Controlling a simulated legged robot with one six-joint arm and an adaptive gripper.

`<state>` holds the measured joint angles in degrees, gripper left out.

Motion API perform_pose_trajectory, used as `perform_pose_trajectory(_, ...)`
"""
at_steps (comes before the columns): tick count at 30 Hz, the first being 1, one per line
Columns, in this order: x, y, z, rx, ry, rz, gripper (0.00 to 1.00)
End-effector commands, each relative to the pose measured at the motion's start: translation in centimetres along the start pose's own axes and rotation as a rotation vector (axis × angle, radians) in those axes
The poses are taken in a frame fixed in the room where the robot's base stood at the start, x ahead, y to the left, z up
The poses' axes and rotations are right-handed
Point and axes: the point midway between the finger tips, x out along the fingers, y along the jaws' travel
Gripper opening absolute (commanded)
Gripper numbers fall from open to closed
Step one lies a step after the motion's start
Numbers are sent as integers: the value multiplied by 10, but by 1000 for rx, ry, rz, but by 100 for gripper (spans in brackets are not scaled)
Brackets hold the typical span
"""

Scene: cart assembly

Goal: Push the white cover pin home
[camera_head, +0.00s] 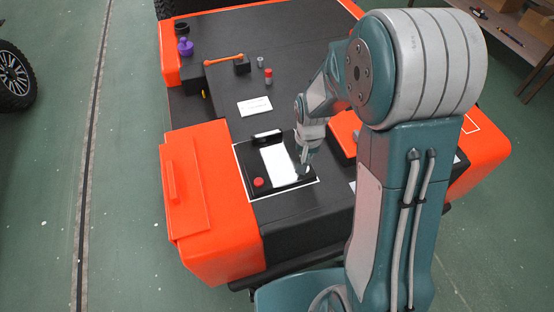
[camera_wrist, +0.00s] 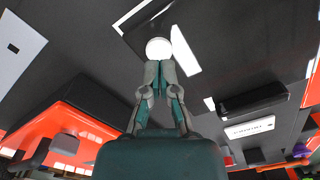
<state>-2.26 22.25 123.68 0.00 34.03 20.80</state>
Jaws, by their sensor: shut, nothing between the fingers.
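The round white pin head (camera_wrist: 158,48) shows in the wrist view right at the tips of my gripper (camera_wrist: 160,66). The fingers are shut together with nothing between them. The tips overlap the near edge of the pin head; I cannot tell whether they touch it or how deep the pin sits. A white cover plate (camera_wrist: 186,52) lies beside the pin on the dark surface. In the head view my gripper (camera_head: 304,166) points down at the right edge of the white cover (camera_head: 278,168), on a black box (camera_head: 244,158). The pin is not clear there.
A red button (camera_head: 259,182) sits on the box's near left corner, and a black block (camera_head: 266,137) stands behind the cover. Further back are a white card (camera_head: 254,107), a red-topped peg (camera_head: 268,77) and a purple knob (camera_head: 185,47).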

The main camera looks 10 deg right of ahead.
Motion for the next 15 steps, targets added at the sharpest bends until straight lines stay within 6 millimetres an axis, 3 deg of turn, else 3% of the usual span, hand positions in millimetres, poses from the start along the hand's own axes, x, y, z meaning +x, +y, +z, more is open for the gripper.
perform_pose_trajectory(15, -45, 0, -1, 0, 2, -1, 0)
